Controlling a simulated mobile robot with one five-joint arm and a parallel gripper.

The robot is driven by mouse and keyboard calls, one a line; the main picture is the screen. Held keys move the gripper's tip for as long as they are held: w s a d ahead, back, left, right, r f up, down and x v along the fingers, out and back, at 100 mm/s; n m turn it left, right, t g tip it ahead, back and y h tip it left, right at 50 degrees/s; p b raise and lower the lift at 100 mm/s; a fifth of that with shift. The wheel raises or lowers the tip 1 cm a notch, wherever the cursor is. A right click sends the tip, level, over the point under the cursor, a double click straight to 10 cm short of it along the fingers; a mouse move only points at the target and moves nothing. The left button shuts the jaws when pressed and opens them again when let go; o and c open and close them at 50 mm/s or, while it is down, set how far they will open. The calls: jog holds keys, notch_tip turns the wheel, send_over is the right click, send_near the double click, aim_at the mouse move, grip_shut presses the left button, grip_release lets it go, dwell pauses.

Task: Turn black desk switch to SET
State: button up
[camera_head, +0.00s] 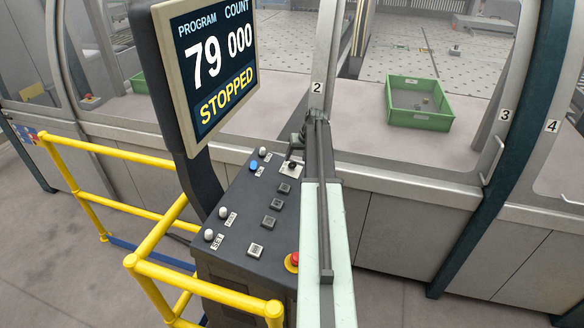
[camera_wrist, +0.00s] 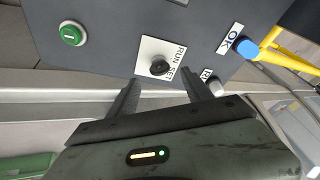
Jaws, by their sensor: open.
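The black desk switch (camera_wrist: 160,66) is a round dark knob on a white plate (camera_wrist: 150,49) marked RUN and SET. Its pointing direction is too unclear to tell. In the head view the switch plate (camera_head: 289,171) lies at the far end of the dark desk, partly hidden by my arm. My gripper (camera_wrist: 164,82) is open in the wrist view, one finger to each side below the knob, with nothing between them. The knob is just beyond the fingertips, apart from them. In the head view my gripper (camera_head: 297,146) is small, just above the plate.
A blue button (camera_wrist: 246,47), a white button (camera_wrist: 216,86) and a green button (camera_wrist: 73,34) surround the switch. A red button (camera_head: 293,260) is at the desk's near end. The screen (camera_head: 212,62) reads STOPPED. Yellow rails (camera_head: 160,230) stand left of the desk.

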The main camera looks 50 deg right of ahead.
aim_at(293, 163)
jog(key=b+x, duration=0.4)
jog(key=x, duration=0.1)
jog(key=shift+f, duration=0.4)
jog(key=shift+w+r, duration=0.1)
jog(key=shift+r, duration=0.05)
jog(key=shift+c, duration=0.4)
grip_shut()
jog(key=shift+m, duration=0.4)
jog(key=m+g+h+p, duration=0.1)
jog(key=m, duration=0.4)
jog(key=shift+a+r+m, duration=0.1)
jog(key=shift+m, duration=0.2)
jog(key=m+g, duration=0.1)
jog(key=m, duration=0.4)
jog(key=shift+w+m+g+p, duration=0.1)
jog(key=shift+m+g+p, duration=0.2)
jog(key=shift+g+p, duration=0.1)
